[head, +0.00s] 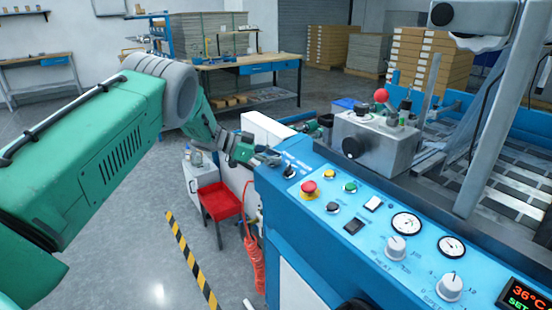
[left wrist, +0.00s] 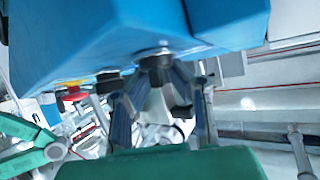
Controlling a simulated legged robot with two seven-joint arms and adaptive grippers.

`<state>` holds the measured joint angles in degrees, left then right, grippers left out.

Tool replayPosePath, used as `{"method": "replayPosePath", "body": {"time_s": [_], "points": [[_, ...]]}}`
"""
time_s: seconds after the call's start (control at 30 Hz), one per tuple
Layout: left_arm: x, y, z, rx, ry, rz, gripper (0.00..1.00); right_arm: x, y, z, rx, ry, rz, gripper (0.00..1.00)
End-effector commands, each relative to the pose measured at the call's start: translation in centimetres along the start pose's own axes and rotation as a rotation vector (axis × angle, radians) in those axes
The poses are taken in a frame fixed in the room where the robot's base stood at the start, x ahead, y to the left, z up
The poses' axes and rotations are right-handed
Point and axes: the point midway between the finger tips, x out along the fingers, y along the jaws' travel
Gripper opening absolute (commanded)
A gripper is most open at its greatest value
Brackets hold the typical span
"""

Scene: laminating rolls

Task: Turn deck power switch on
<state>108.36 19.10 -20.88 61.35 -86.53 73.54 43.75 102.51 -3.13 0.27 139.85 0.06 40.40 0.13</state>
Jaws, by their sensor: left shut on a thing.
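My left gripper (head: 268,158) is at the far left end of the blue control panel (head: 330,222). In the left wrist view, its fingers (left wrist: 158,82) are closed around a small dark switch with a silver round base (left wrist: 154,52) on the blue face. I take this to be the deck power switch; its label is too small to read. The fingers cover most of it, so its turned position cannot be told. A separate black knob (head: 289,172) sits just right of the gripper in the head view. My right gripper is not in view.
A red emergency stop (head: 309,188) and yellow and green buttons sit close by on the panel. A grey metal block (head: 372,140) with a red ball knob stands behind them. A red tray (head: 220,201) is left of the machine. Open floor lies left.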

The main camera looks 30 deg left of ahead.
Motion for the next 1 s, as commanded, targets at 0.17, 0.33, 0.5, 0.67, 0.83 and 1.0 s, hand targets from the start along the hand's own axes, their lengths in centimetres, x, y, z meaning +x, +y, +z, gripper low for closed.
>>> {"method": "replayPosePath", "body": {"time_s": [0.17, 0.33, 0.5, 0.67, 0.83, 1.0], "points": [[-0.3, -0.1, 0.4, -0.004, -0.005, -0.004, 0.29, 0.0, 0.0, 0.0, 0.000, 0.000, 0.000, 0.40], [-0.1, -0.1, 0.2, -0.002, -0.003, -0.002, 0.29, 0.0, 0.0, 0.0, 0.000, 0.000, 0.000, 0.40], [-0.7, -0.1, 0.0, -0.001, -0.003, -0.003, 0.29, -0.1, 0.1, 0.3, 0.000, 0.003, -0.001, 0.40], [-3.3, -0.1, 0.0, -0.002, -0.002, -0.006, 0.29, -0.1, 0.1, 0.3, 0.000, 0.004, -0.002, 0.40], [-7.2, -0.2, 0.3, -0.004, -0.002, -0.006, 0.29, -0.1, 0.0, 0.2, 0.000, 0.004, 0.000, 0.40], [-10.3, -0.3, 0.5, -0.005, -0.001, -0.005, 0.29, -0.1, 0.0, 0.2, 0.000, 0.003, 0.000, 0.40]]}}
